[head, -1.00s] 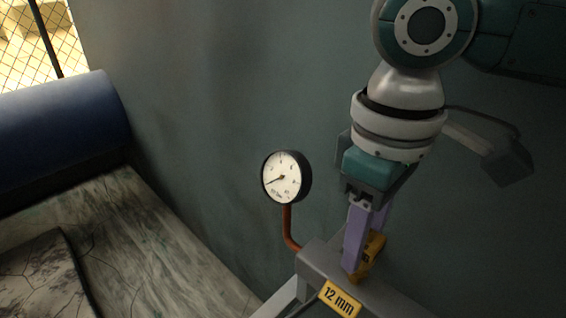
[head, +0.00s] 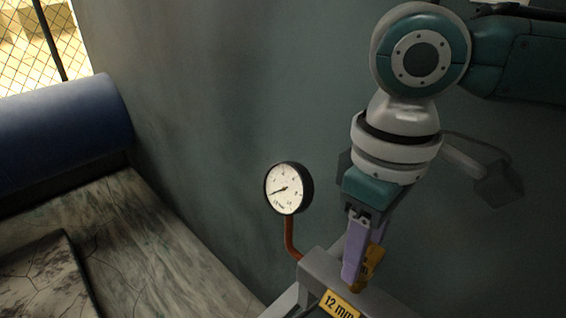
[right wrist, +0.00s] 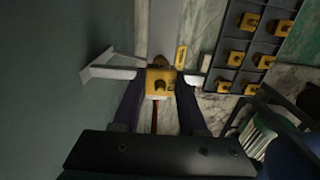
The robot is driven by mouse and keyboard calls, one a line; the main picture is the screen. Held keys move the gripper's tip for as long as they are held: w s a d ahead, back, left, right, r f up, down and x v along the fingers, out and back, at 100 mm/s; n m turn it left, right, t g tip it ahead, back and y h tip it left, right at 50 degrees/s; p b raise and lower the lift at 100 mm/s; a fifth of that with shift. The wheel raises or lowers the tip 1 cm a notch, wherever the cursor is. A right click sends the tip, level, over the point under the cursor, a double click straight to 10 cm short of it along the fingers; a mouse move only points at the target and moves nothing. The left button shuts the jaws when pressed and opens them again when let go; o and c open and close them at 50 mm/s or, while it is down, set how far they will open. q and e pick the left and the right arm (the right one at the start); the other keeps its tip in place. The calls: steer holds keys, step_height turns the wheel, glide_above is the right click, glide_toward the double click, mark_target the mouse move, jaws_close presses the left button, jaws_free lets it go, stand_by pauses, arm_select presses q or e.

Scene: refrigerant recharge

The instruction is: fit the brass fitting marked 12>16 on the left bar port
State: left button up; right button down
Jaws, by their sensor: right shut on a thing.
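My right gripper (head: 358,268) points down over the grey bar (head: 325,272), close to a yellow label reading 12 mm (head: 340,304). It is shut on a yellow-brass fitting (head: 374,258), which is partly hidden behind the purple fingers. In the right wrist view, the fitting (right wrist: 160,82) sits between the two fingers, with the bar (right wrist: 110,68) showing on both sides. The marking on the fitting is too small to read. I cannot tell whether the fitting touches the bar port. My left gripper is not in view.
A round pressure gauge (head: 289,188) on a copper pipe (head: 290,238) stands left of the gripper, near the wall. In the right wrist view, a dark tray (right wrist: 229,65) holds several yellow fittings. A blue cylinder (head: 62,125) lies at the far left.

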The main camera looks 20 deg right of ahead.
stand_by(0.3)
steer(key=shift+f, duration=0.25)
steer(key=shift+f, duration=0.4)
steer(key=shift+c, duration=1.8)
jaws_free()
steer(key=shift+f, duration=0.1)
steer(key=shift+p, duration=0.3)
step_height(320, 180, up, 10)
steer(key=shift+p, duration=0.65)
